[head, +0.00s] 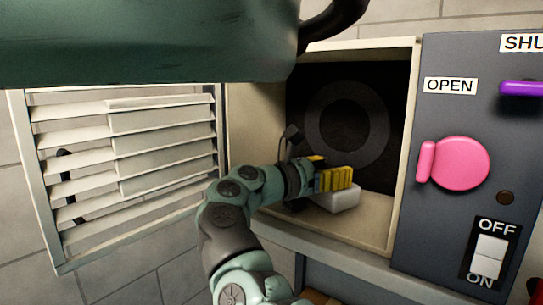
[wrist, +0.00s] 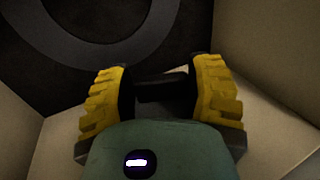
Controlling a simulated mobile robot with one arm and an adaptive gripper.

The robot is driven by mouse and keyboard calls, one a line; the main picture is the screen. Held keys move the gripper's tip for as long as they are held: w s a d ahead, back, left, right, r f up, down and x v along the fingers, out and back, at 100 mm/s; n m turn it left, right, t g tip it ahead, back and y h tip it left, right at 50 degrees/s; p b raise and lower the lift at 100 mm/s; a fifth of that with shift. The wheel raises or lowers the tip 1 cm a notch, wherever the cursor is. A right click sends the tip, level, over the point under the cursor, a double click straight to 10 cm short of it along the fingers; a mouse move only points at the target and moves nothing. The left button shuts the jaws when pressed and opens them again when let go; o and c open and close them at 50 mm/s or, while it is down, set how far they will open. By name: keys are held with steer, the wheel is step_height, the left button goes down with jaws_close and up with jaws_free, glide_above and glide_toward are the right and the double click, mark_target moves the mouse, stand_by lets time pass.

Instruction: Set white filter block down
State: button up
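The white filter block (head: 340,198) rests on the floor of the open duct box in the head view, close to its front edge. My gripper (head: 333,179) reaches into the box from the left, with its yellow fingers just above the block and overlapping its top edge in the picture. In the wrist view my gripper (wrist: 160,90) has its two yellow fingers well apart, with a dark bar showing between them. No block is clearly visible between the fingers there. The head view does not show whether the fingers touch the block.
A dark back panel with a grey ring (head: 347,118) closes the box. A louvred door (head: 125,150) stands open at left. The control panel (head: 455,110) with a pink knob (head: 460,163) and switch (head: 489,250) is at right. A large green shape (head: 150,45) covers the top left.

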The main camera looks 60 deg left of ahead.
steer(key=o, duration=0.4)
steer(key=shift+r+p, duration=0.2)
steer(key=shift+p, duration=0.1)
steer(key=shift+s+f+b, duration=0.2)
steer(key=shift+f+b, duration=0.05)
steer(key=shift+b, duration=0.25)
steer(key=s+b, duration=0.2)
steer(key=s, duration=0.1)
steer(key=s+b, duration=0.3)
steer(key=s+a+b, duration=0.1)
steer(key=s+b, duration=0.2)
steer(key=s, duration=0.1)
steer(key=shift+s+r+b, duration=0.2)
steer(key=shift+s+b, duration=0.15)
steer(key=shift+s, duration=0.45)
